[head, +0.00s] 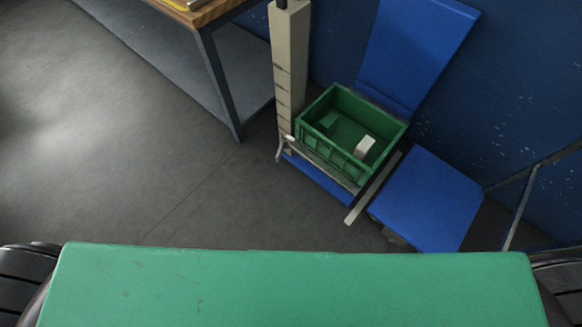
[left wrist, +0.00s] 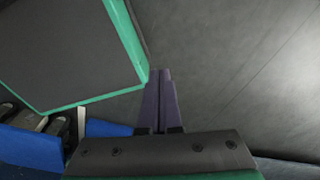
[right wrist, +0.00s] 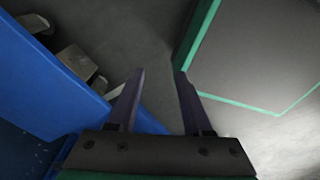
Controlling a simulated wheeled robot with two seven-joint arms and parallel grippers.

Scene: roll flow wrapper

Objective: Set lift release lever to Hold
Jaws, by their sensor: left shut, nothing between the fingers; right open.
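A small pale lever-like handle (head: 280,150) sits at the foot of the beige lift column (head: 289,65) in the head view, beside the near left corner of the green crate (head: 335,165). I cannot tell which setting it is in, and no label is legible. My left gripper (left wrist: 163,74) is shut and empty over bare floor in the left wrist view. My right gripper (right wrist: 160,74) is open and empty, its fingers apart, in the right wrist view. Neither gripper shows in the head view, and neither touches the handle.
The crate, holding a small white block (head: 364,147), rests on a low blue platform (head: 318,180). A wood-topped bench (head: 208,12) is at the upper left. The grey floor (head: 130,150) is clear at left.

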